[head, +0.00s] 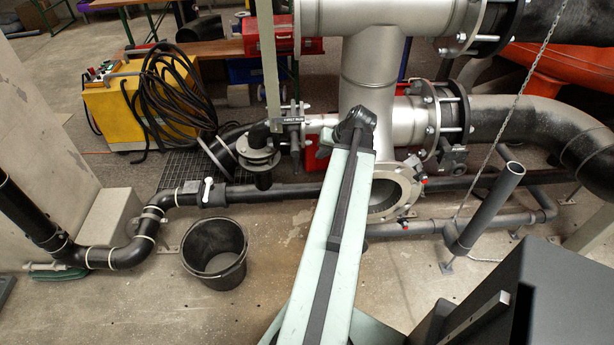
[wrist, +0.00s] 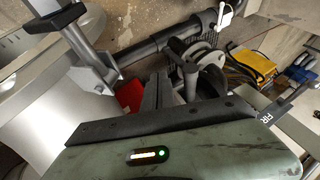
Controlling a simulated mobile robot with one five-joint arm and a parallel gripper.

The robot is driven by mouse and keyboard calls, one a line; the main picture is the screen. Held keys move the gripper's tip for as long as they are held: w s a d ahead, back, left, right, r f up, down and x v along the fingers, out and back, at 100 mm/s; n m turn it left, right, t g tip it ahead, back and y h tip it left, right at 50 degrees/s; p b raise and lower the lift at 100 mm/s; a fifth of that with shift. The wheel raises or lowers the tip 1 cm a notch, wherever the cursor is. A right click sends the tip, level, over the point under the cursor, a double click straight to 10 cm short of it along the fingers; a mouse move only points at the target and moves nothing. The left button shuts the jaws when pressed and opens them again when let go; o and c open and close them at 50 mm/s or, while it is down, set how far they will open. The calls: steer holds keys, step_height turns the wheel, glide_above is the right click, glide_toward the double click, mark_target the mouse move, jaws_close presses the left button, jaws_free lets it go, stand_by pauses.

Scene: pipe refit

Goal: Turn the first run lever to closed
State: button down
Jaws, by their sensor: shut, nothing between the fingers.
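A dark label reading "FIRST RUN" (head: 290,119) sits on a small valve (head: 294,138) left of the big metal tee. A long pale flat bar (head: 268,60), which looks like its lever, stands upright from beside the label. In the wrist view the label (wrist: 277,107) shows in part at the right, its first letters readable, with a pale bar (wrist: 285,124) beside it. My gripper (wrist: 158,92) appears in the wrist view as two grey fingers close together, shut and empty, left of the label and apart from the bar. In the head view I cannot make out my gripper.
The metal tee (head: 370,75) and its open lower flange (head: 397,190) stand close to my arm. A black bucket (head: 215,262), a small white valve handle (head: 207,188) and a yellow machine (head: 140,105) with coiled cable are at the left. A chain (head: 510,115) hangs at the right.

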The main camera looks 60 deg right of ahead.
mark_target(295, 162)
steer(key=b+x, duration=0.9)
steer(key=x, duration=0.2)
steer(key=shift+w, duration=0.45)
steer(key=shift+d+f, duration=0.1)
steer(key=shift+w+a+f+b, duration=0.3)
steer(key=shift+w+f+b, duration=0.05)
steer(key=shift+w+b, duration=0.05)
